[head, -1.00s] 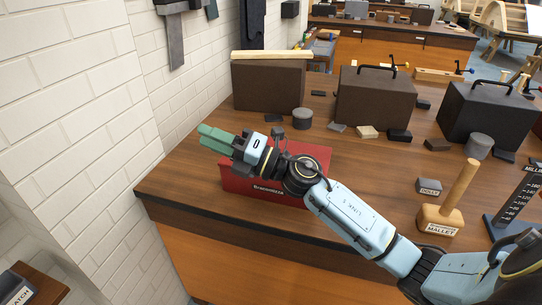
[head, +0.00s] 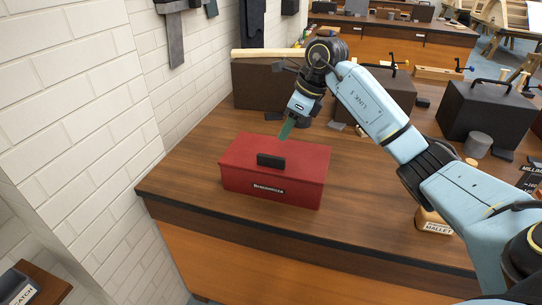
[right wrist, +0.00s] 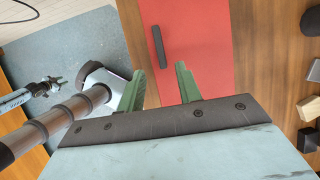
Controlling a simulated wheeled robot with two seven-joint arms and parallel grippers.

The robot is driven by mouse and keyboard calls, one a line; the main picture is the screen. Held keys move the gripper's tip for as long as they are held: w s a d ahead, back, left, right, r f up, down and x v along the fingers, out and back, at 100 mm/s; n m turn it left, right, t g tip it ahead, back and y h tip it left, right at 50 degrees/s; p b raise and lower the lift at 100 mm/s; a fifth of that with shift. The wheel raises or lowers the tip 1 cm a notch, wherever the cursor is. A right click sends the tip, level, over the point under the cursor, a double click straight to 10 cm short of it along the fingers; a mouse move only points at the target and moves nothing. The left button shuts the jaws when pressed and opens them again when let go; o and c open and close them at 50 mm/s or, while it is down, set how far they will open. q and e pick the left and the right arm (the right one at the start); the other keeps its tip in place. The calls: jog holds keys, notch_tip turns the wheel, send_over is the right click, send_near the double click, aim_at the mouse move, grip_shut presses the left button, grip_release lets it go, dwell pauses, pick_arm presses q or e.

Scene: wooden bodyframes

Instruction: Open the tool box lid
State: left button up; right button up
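The red tool box (head: 272,190) stands on the wooden bench near its front left corner, with its lid shut. A dark handle (head: 270,161) lies on the lid near the front. In the right wrist view the red lid (right wrist: 205,45) and dark handle (right wrist: 158,46) show beyond the fingers. My right gripper (head: 286,130) is above the back of the tool box, pointing down. In the right wrist view its two green fingers (right wrist: 160,85) are apart with nothing between them. My left gripper is not visible in the head view.
Dark boxes (head: 485,112) stand along the back of the bench, with small blocks before them. The mallet (head: 433,220) is right of the tool box, partly behind my right arm. A white brick wall (head: 85,110) rises at the left.

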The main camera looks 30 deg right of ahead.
aim_at(271, 156)
jog(key=x, duration=1.1)
jog(key=shift+a+f+p, duration=0.15)
jog(key=shift+p, duration=0.15)
jog(key=shift+c, duration=0.4)
grip_shut()
